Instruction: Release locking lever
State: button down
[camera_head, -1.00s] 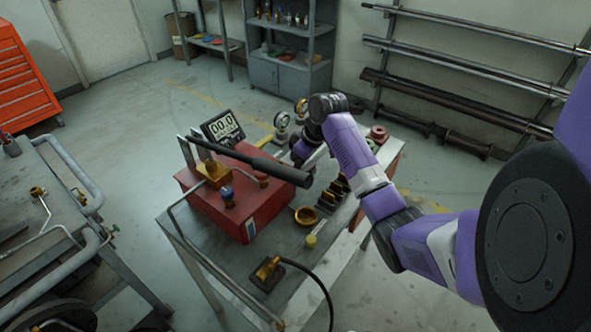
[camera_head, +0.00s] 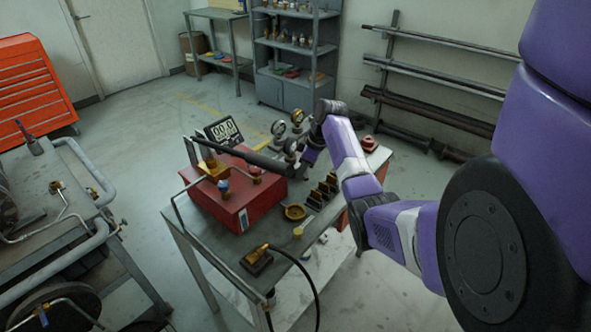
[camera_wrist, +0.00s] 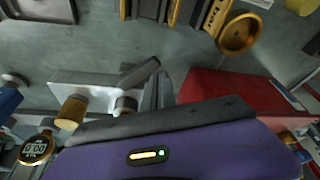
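A long black lever (camera_head: 262,159) runs from a brass block (camera_head: 213,168) across the top of a red box (camera_head: 240,205). I cannot tell whether this is the locking lever. My gripper (camera_head: 303,160) is at the far right side of the red box, close to the lever's free end; contact cannot be made out. My arm hides part of that area. In the wrist view my purple hand fills the bottom, and dark finger parts (camera_wrist: 150,84) show above it, with no clear grip on anything. The red box (camera_wrist: 235,92) is to their right.
The box stands on a grey bench with a digital display (camera_head: 223,131), gauges (camera_head: 278,128), a brass bowl (camera_head: 295,212) and black blocks (camera_head: 322,190). A hose (camera_head: 309,270) hangs off the front. A second bench (camera_head: 40,205) is at left. Floor between the benches is open.

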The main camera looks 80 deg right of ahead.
jog(key=shift+s+d+p, duration=0.15)
jog(key=shift+s+p, duration=0.15)
jog(key=shift+s, duration=0.2)
jog(key=shift+s+d+p, duration=0.15)
jog(key=shift+s+p, duration=0.15)
jog(key=shift+s, duration=0.2)
jog(key=shift+w+d, duration=0.15)
jog(key=shift+w+d+b, duration=0.4)
jog(key=shift+w+b, duration=0.05)
jog(key=shift+b, duration=0.2)
